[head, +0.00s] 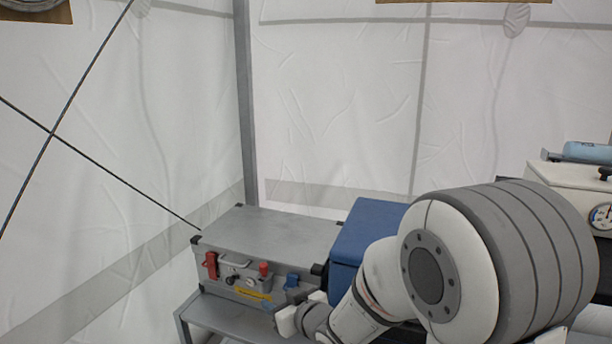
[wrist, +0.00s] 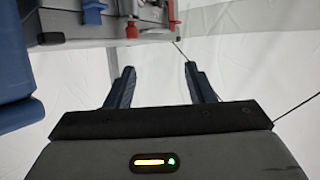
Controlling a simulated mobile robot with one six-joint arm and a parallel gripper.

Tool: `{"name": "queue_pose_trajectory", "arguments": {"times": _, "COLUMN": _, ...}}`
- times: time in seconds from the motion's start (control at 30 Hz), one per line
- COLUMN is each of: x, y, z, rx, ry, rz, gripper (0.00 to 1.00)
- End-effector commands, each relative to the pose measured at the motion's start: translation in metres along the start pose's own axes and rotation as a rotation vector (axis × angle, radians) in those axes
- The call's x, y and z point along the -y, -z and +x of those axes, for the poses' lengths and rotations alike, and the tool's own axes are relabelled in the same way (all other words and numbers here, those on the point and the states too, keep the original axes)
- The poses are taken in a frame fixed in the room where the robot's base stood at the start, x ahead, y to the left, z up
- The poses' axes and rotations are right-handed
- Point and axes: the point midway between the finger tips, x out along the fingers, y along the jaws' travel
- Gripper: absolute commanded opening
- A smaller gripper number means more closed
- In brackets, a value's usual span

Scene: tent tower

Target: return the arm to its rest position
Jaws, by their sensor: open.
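My gripper shows in the wrist view (wrist: 158,80), with its two dark fingers spread apart and nothing between them. Past the fingertips are the white tent wall and, at the top, the front of a grey metal case. In the head view my white and grey arm fills the lower right, and its big joint hides part of what lies behind it. The gripper's fingers cannot be made out in the head view.
The grey case (head: 270,232) with red and blue fittings sits on a grey stand (head: 215,312). A blue box (head: 365,235) stands beside it, partly behind my arm. A white unit with a gauge (head: 570,180) is at right. Dark cords (head: 75,85) cross at left.

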Motion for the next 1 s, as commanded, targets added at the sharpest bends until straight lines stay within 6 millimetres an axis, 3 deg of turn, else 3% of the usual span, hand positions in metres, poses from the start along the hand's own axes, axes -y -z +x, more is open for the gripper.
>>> {"name": "queue_pose_trajectory", "arguments": {"times": 0.03, "x": -0.005, "y": 0.01, "z": -0.007, "rx": 0.016, "ry": -0.02, "rz": 0.001, "gripper": 0.49}}
{"name": "queue_pose_trajectory", "arguments": {"times": 0.27, "x": -0.034, "y": 0.032, "z": -0.041, "rx": 0.127, "ry": -0.133, "rz": 0.014, "gripper": 0.49}}
{"name": "queue_pose_trajectory", "arguments": {"times": 0.47, "x": -0.064, "y": 0.059, "z": -0.092, "rx": 0.267, "ry": -0.258, "rz": 0.055, "gripper": 0.49}}
{"name": "queue_pose_trajectory", "arguments": {"times": 0.57, "x": -0.079, "y": 0.078, "z": -0.135, "rx": 0.37, "ry": -0.334, "rz": 0.1, "gripper": 0.49}}
{"name": "queue_pose_trajectory", "arguments": {"times": 0.73, "x": -0.088, "y": 0.11, "z": -0.229, "rx": 0.591, "ry": -0.445, "rz": 0.224, "gripper": 0.49}}
{"name": "queue_pose_trajectory", "arguments": {"times": 0.9, "x": -0.068, "y": 0.134, "z": -0.314, "rx": 0.79, "ry": -0.469, "rz": 0.371, "gripper": 0.49}}
{"name": "queue_pose_trajectory", "arguments": {"times": 1.0, "x": -0.052, "y": 0.143, "z": -0.348, "rx": 0.876, "ry": -0.457, "rz": 0.438, "gripper": 0.49}}
